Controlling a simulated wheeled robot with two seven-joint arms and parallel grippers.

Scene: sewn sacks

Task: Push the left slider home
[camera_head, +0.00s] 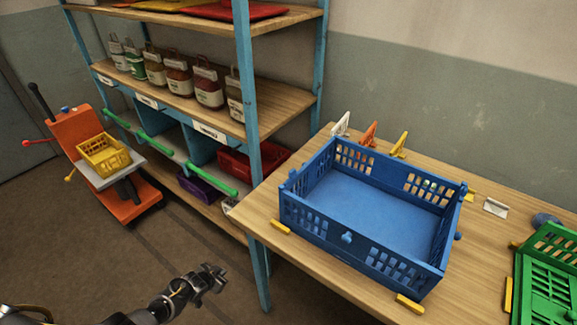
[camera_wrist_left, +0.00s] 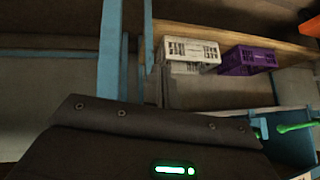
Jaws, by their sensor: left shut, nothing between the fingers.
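My left gripper (camera_head: 214,277) is low in the head view, over the floor left of the table and apart from everything. It is shut and empty. A blue crate (camera_head: 318,218) with lattice walls stands on the wooden table, open at the top and empty. A blue knob (camera_head: 347,237) sits on its front wall and another blue knob (camera_head: 458,236) on its right side. I cannot tell which small part is the left slider. In the left wrist view, my dark gripper housing fills the bottom, and the fingertips do not show. My right gripper is not in view.
Yellow blocks (camera_head: 410,303) lie around the crate. White, orange (camera_head: 368,134) and yellow clamps stand behind it. A green crate (camera_head: 548,285) is at right. An orange cart (camera_head: 80,130) carries a yellow crate. The wrist view shows a purple crate (camera_wrist_left: 248,60).

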